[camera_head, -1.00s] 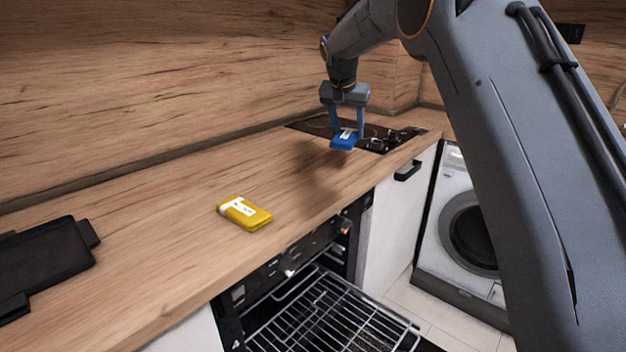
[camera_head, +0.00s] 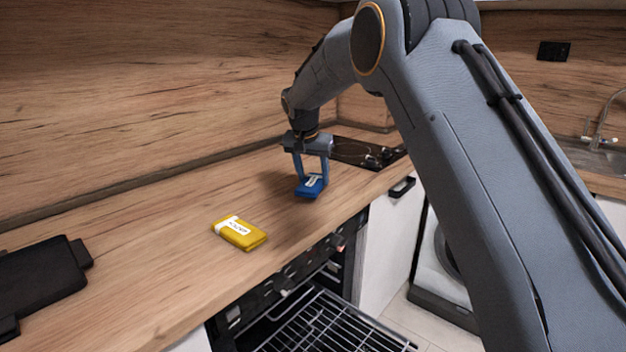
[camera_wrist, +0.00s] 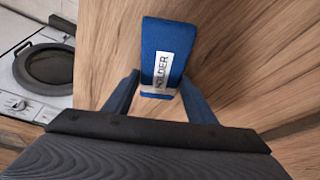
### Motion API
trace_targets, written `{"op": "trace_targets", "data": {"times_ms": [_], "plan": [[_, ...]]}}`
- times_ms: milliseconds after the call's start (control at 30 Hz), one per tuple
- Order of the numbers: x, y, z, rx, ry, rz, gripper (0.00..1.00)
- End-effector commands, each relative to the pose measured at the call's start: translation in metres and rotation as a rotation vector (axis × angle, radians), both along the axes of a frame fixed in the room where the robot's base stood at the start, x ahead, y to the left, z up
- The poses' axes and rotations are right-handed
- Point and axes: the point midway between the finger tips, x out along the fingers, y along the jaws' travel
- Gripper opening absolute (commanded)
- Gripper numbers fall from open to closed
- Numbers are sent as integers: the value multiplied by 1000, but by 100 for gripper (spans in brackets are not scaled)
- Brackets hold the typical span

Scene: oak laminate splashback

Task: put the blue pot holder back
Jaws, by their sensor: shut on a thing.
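The blue pot holder (camera_head: 308,188) has a white label and hangs between the fingers of my gripper (camera_head: 310,178), which is shut on it. It seems to be held a little above the wooden counter, with a shadow beneath. In the wrist view the blue pot holder (camera_wrist: 166,50) sticks out beyond the fingers, its label reading "HOLDER". My gripper also shows in the wrist view (camera_wrist: 160,98), one finger on each side of the holder.
A yellow labelled pot holder (camera_head: 240,233) lies on the counter (camera_head: 150,250). A black tray-like item (camera_head: 40,275) lies at the left. A dark hob (camera_head: 362,152) is behind my gripper. The oven below is open, its wire rack (camera_head: 335,325) showing. A washing machine (camera_head: 437,275) stands right.

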Motion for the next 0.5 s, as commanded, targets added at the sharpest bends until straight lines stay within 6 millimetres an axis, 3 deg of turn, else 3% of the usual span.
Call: {"op": "trace_targets", "data": {"times_ms": [133,400,433,500], "plan": [[0,0,-16,0,1,1,28],[0,0,-17,0,0,1,28],[0,0,-17,0,0,1,54],[0,0,-17,0,0,1,66]]}}
